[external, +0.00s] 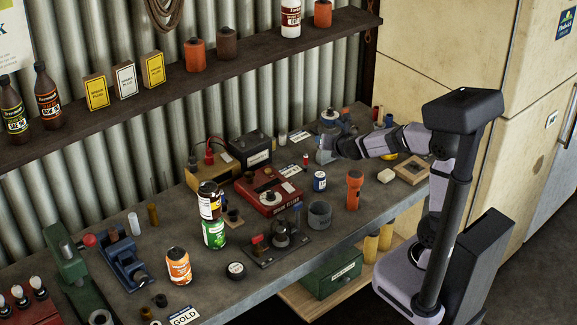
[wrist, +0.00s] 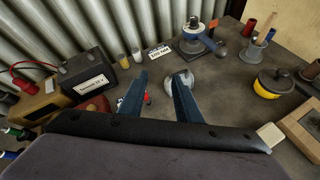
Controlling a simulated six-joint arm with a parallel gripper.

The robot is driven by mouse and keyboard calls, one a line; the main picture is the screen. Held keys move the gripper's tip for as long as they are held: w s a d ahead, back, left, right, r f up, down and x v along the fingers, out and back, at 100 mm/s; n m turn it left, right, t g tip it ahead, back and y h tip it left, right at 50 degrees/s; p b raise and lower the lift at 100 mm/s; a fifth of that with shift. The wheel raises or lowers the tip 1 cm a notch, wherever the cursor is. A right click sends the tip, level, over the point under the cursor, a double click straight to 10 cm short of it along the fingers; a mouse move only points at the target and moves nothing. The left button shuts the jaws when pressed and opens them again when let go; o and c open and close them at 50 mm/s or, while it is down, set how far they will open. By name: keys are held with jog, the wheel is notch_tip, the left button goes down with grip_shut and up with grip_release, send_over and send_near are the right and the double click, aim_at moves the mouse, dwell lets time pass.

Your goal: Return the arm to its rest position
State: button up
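My arm reaches out from its column on the right of the external view over the bench. My gripper (external: 324,153) is above the back right part of the bench. In the wrist view my gripper (wrist: 158,80) has its two blue-grey fingers spread apart. A pale grey round piece (wrist: 194,80) shows beside the right finger, partly hidden by it. A small red item (wrist: 148,98) shows between the fingers, lower down. I see nothing gripped.
The bench (external: 210,290) is crowded: a black battery (external: 250,150), a red case (external: 268,190), a blue can (external: 319,181), an orange torch (external: 354,190) and stacked cans (external: 214,233). A wooden frame (external: 412,170) lies near my arm. A shelf (external: 260,60) runs along the corrugated wall.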

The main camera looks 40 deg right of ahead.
jog(key=s+d+r+m+g+p, duration=0.1)
jog(key=s+d+m+g+p, duration=0.3)
jog(key=s+m+p, duration=0.5)
jog(key=s+a+r+m+g+y+p, duration=0.1)
jog(key=s+a+m+g+y+p, duration=0.1)
jog(key=s+m+p, duration=0.4)
jog(key=s+a+r+m+g+y+p, duration=0.2)
jog(key=s+m+g+p, duration=0.3)
jog(key=s+m, duration=0.7)
jog(key=shift+a+r+m+p, duration=0.25)
jog(key=shift+a+m+p, duration=0.4)
jog(key=shift+a, duration=0.25)
